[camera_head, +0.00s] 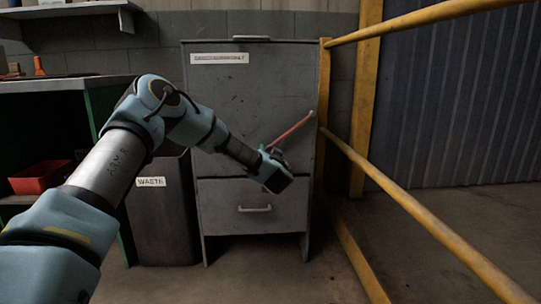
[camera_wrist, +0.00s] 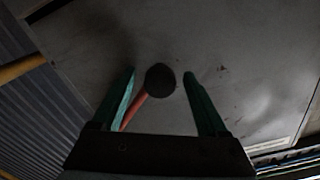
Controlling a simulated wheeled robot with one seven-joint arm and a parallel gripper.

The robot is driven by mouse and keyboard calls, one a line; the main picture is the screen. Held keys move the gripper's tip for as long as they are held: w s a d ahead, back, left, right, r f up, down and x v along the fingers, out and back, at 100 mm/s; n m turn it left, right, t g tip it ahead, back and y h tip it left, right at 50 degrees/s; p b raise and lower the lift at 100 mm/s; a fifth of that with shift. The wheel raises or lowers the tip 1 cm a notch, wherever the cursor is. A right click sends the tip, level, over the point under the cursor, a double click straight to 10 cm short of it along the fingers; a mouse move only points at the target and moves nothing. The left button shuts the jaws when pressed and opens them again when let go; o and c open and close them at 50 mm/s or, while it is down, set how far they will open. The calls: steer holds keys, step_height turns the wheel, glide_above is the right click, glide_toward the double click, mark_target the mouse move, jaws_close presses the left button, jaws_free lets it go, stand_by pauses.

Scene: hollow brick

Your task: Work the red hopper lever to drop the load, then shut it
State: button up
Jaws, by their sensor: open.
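The grey hopper cabinet (camera_head: 250,90) stands ahead with a label on its upper front. Its red lever (camera_head: 292,130) slopes from a round grey end at the cabinet's right edge down and left to my gripper. My gripper (camera_head: 271,153) is open at the lever's lower left end. In the wrist view, a dark round knob (camera_wrist: 160,79) sits in the gap between the tips of my gripper (camera_wrist: 160,76), with space on both sides. The red rod (camera_wrist: 134,108) runs from it toward the left finger, which partly hides it. Whether the knob is within finger depth is unclear.
A yellow railing (camera_head: 420,208) runs along the right, close to the cabinet. A dark waste bin (camera_head: 160,220) stands left of the cabinet, beside a bench with a red tray (camera_head: 40,177). A lower panel with a handle (camera_head: 255,209) lies below my gripper.

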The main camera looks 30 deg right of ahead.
jaws_close()
stand_by(0.7)
stand_by(0.8)
